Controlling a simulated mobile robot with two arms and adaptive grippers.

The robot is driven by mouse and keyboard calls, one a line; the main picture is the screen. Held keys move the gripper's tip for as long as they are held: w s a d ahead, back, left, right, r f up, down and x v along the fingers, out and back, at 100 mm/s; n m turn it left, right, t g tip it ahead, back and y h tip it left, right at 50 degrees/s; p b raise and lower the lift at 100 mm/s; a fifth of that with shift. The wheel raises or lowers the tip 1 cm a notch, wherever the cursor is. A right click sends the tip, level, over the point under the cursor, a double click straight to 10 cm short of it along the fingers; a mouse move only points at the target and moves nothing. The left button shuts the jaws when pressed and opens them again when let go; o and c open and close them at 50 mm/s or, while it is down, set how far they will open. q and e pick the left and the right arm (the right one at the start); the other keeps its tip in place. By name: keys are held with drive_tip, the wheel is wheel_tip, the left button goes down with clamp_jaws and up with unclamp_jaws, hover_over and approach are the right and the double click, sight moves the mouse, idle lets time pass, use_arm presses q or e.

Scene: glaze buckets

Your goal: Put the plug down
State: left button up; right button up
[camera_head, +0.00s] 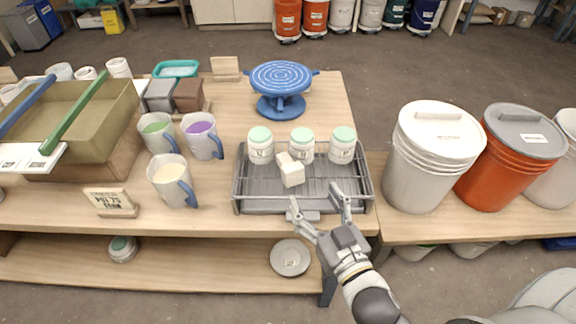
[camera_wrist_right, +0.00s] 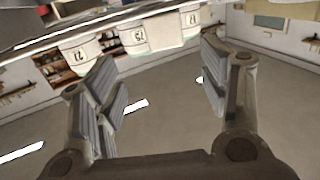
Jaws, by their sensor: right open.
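A small off-white block (camera_head: 291,170), which looks like the plug, sits tilted in a grey wire rack (camera_head: 270,205) on the table. It is in front of three white jars with mint lids: the left jar (camera_head: 260,146), middle jar (camera_head: 302,143) and right jar (camera_head: 342,146). My right gripper (camera_head: 317,200) is open and empty at the rack's front edge, just below and to the right of the block, apart from it. In the right wrist view its spread fingers (camera_wrist_right: 160,80) have nothing between them. My left gripper is not in view.
A blue turntable (camera_head: 281,82) stands behind the rack. Jugs, including a cream-filled one (camera_head: 173,182), and a sign (camera_head: 111,203) stand to the left. Large lidded buckets, white (camera_head: 425,165) and orange (camera_head: 507,165), stand to the right. A lower shelf holds a round dish (camera_head: 290,258).

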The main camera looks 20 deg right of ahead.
sight(295, 172)
drive_tip(key=shift+y, duration=0.3)
drive_tip(key=w, duration=0.2)
drive_tip(key=w+p, duration=0.1)
drive_tip(key=w, duration=0.1)
drive_tip(key=w+a, duration=0.1)
drive_tip(key=w, duration=0.1)
drive_tip(key=shift+w+a+r+p, duration=0.1)
drive_tip(key=shift+w+r+p, duration=0.1)
drive_tip(key=shift+r+p, duration=0.1)
drive_tip(key=w, duration=0.3)
drive_tip(key=w+p, duration=0.1)
drive_tip(key=shift+w+a+f, duration=0.15)
drive_tip(key=shift+a+f, duration=0.15)
drive_tip(key=c, duration=1.1)
drive_tip(key=shift+c, duration=0.3)
drive_tip(key=shift+r, duration=0.15)
